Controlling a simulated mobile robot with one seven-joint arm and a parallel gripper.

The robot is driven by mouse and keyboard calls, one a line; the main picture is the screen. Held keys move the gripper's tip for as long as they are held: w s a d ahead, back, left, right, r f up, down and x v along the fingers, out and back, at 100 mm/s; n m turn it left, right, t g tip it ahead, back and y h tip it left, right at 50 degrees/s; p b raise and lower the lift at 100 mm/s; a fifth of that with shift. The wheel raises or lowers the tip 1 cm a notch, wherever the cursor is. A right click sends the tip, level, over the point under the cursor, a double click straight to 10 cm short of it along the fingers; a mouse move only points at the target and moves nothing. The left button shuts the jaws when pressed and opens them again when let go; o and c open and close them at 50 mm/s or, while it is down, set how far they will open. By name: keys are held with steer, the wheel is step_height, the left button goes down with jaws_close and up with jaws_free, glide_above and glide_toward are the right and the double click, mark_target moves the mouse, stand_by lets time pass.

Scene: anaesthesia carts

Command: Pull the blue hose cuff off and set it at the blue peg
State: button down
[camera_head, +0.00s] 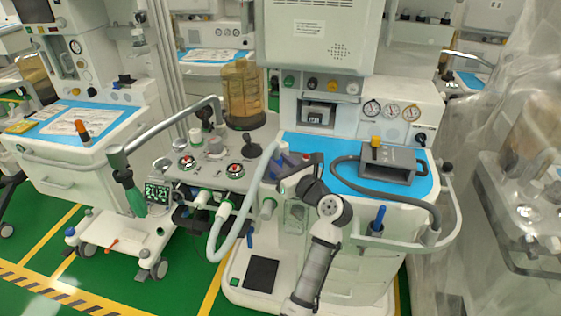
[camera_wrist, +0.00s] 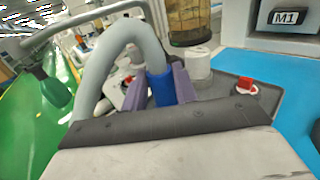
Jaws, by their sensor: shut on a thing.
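My gripper (camera_wrist: 160,88) is shut on the blue hose cuff (camera_wrist: 158,86), with one purple finger on each side of it. The cuff sits at the end of a pale grey hose (camera_wrist: 122,36), which arches up and over to the left. The cuff's lower end is hidden behind the wrist, so I cannot tell whether it is on a port. In the head view my gripper (camera_head: 287,160) is above the left edge of the middle cart, and the hose (camera_head: 240,215) loops down beside it. A blue peg (camera_head: 378,218) stands upright at the right front of that cart.
A grey bracket device (camera_head: 390,165) and a dark hose (camera_head: 400,198) lie on the cart's blue top (camera_head: 320,143). An amber canister (camera_head: 242,90) and control panel (camera_head: 215,165) stand left of my gripper. A white rail (camera_head: 455,215) curves around the right side.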

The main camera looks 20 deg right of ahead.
steer(key=shift+f, duration=0.35)
steer(key=c, duration=1)
jaws_free()
steer(key=shift+s, duration=0.1)
steer(key=b+v, duration=0.2)
steer(key=v, duration=1.1)
steer(key=shift+s+d, duration=0.1)
steer(key=shift+s, duration=0.2)
